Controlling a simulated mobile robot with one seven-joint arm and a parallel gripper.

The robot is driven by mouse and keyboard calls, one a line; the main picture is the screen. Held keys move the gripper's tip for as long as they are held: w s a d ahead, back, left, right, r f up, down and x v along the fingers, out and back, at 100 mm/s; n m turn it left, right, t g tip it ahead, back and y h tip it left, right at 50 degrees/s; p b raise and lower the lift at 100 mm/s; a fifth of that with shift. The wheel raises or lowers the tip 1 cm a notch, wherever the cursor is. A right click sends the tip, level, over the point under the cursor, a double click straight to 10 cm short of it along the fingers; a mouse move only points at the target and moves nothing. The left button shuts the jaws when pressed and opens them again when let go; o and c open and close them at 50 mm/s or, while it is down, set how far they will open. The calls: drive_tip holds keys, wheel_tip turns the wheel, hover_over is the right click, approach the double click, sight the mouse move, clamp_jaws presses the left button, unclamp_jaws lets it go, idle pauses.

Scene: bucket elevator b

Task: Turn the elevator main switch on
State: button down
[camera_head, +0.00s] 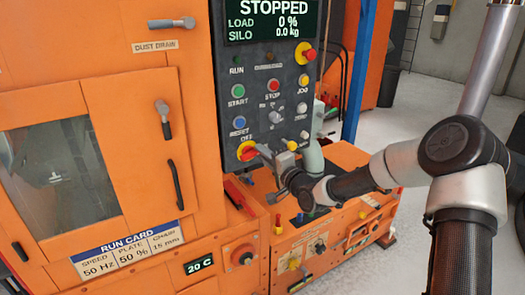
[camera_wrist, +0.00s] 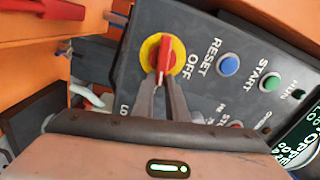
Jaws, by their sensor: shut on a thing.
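The main switch is a red handle on a round yellow plate (camera_head: 246,151), low on the dark control panel, with OFF printed above it. In the wrist view the red handle (camera_wrist: 166,52) lies across the yellow plate (camera_wrist: 150,48), with OFF beside it. My gripper (camera_head: 266,152) reaches the switch from the right. In the wrist view my gripper (camera_wrist: 160,82) has its two fingers closed in on the lower end of the red handle. The fingers hide part of the handle and of the label below it, so its exact setting is hard to tell.
The panel (camera_head: 228,80) carries a green START button (camera_head: 237,91), a blue RESET button (camera_head: 239,122), a red STOP button (camera_head: 273,86) and several knobs. Its display (camera_head: 270,20) reads STOPPED, load 0 %. An orange ledge (camera_head: 310,240) with valves lies below my arm.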

drive_tip(key=shift+s+a+f+m, duration=0.25)
drive_tip(key=shift+f+m, duration=0.3)
drive_tip(key=shift+m, duration=0.35)
drive_tip(key=shift+a, duration=0.1)
drive_tip(key=c, duration=1.8)
unclamp_jaws()
drive_tip(key=shift+o, duration=0.2)
drive_tip(key=shift+r, duration=0.15)
drive_tip(key=shift+d, duration=0.2)
drive_tip(key=p+v, duration=0.1)
drive_tip(key=v, duration=1.6)
